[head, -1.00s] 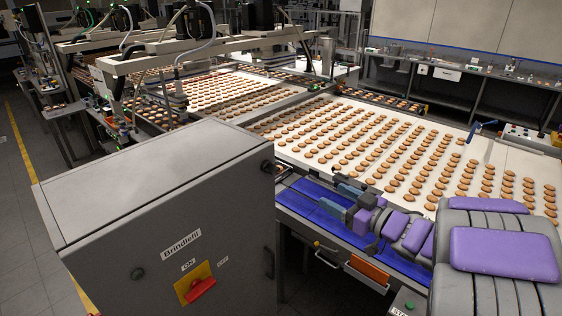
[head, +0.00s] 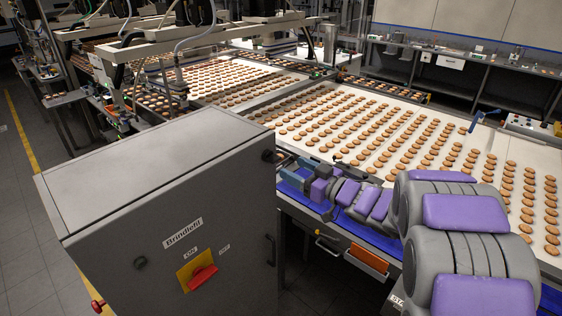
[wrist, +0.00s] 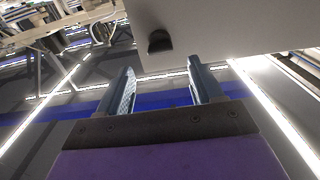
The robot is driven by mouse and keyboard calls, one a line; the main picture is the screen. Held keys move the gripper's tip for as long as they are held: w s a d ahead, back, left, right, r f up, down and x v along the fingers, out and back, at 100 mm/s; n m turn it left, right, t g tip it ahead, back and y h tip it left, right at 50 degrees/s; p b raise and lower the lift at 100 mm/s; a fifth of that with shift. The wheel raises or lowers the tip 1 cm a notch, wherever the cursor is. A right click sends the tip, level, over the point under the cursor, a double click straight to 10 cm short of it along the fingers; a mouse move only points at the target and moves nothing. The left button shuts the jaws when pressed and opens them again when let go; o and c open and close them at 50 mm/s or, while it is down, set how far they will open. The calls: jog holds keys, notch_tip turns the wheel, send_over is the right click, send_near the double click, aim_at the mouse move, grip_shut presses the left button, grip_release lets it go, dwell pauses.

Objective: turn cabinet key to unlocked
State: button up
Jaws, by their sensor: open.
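The grey cabinet (head: 110,215) stands at the front left in the head view. A small dark knob (head: 268,155) sticks out at the upper right edge of its front; I cannot tell whether it is the key. A dark knob also shows in the wrist view (wrist: 159,41), on a pale grey panel. My gripper (head: 285,169) is just right of the cabinet edge. Its two fingers are apart and empty in the wrist view (wrist: 162,75), with the knob ahead of the gap and not touched.
A yellow and red rotary switch (head: 198,270) and a dark handle (head: 271,250) are on the cabinet front. A white conveyor (head: 400,165) covered with rows of biscuits lies behind my arm. An orange bin (head: 367,262) sits below the blue conveyor edge.

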aim_at(278, 160)
jog(key=x, duration=0.6)
jog(key=c, duration=1.1)
